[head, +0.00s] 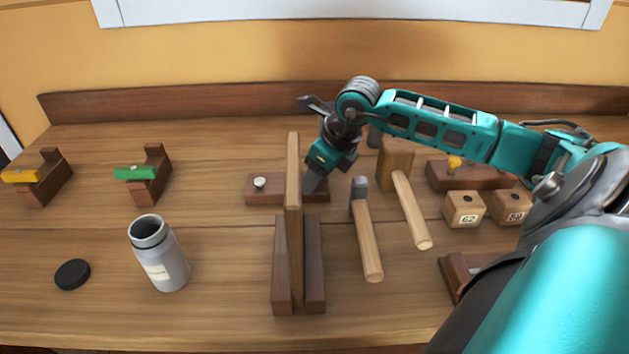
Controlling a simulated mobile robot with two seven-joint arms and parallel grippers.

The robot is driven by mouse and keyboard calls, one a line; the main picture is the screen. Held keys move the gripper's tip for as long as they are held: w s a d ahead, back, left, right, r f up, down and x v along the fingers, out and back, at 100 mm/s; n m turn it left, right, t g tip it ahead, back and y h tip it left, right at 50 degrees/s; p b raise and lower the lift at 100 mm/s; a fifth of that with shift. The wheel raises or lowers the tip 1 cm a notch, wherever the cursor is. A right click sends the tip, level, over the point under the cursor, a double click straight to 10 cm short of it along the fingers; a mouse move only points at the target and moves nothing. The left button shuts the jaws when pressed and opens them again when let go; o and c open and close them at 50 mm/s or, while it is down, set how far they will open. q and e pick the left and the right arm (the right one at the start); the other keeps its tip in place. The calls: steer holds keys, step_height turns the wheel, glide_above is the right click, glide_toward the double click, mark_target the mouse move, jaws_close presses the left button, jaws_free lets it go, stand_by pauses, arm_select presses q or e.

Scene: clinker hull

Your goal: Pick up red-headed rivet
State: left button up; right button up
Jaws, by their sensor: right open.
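No red-headed rivet shows in the head view; if it is here, something covers it. My right gripper (313,182) reaches in from the right and points down over the right end of a dark wooden block (275,196), just right of an upright plank (293,222). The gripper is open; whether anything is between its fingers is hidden. A pale-headed rivet (260,183) stands on the left part of that block. A yellow-headed rivet (455,162) stands on another dark block (472,178) at the right. My left gripper is not in view.
A hammer (368,240) and a wooden mallet (410,210) lie right of the plank. Small numbered wooden blocks (464,209) sit farther right. An open grey jar (160,260), its black lid (72,274), and green (136,173) and yellow (20,176) pieces on holders are left.

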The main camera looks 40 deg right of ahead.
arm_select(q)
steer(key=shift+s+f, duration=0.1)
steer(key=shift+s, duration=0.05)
arm_select(e)
jaws_close()
stand_by(0.4)
steer(key=shift+r, duration=0.1)
arm_select(q)
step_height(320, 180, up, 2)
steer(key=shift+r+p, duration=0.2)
steer(key=shift+p, duration=0.9)
arm_select(e)
step_height(320, 180, up, 20)
